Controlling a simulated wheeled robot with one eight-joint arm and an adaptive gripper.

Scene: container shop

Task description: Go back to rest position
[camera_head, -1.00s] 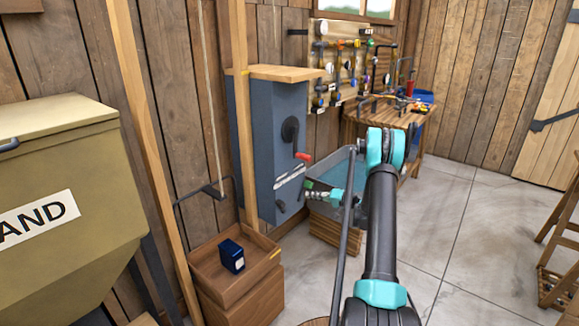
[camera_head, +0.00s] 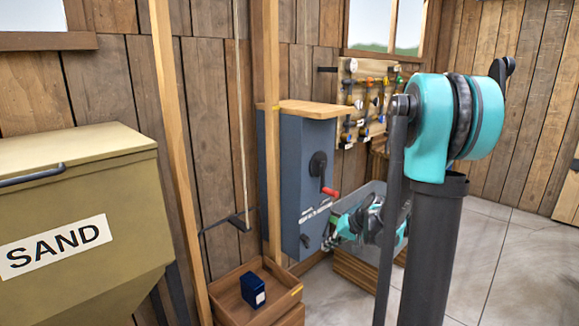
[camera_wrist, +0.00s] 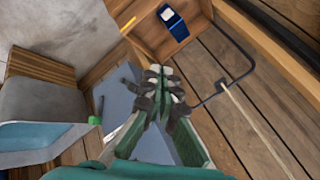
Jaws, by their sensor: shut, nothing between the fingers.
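My gripper (camera_wrist: 161,76) is shut and empty in the wrist view, its fingers together. In the head view my gripper (camera_head: 329,243) is small and partly hidden behind my own arm link. It is in front of the blue-grey cabinet (camera_head: 290,185), near its lower right side. The wrist view looks down past the fingers to a wooden tray (camera_wrist: 152,48) with a small dark blue box (camera_wrist: 172,22) in it. The fingers look apart from the box.
The wooden tray (camera_head: 228,301) with the blue box (camera_head: 252,289) stands below the cabinet. A sand bin (camera_head: 70,215) and wooden posts (camera_head: 172,130) are at left. A grey basin (camera_head: 375,190) on slats stands behind my arm. Open floor (camera_head: 500,270) lies at right.

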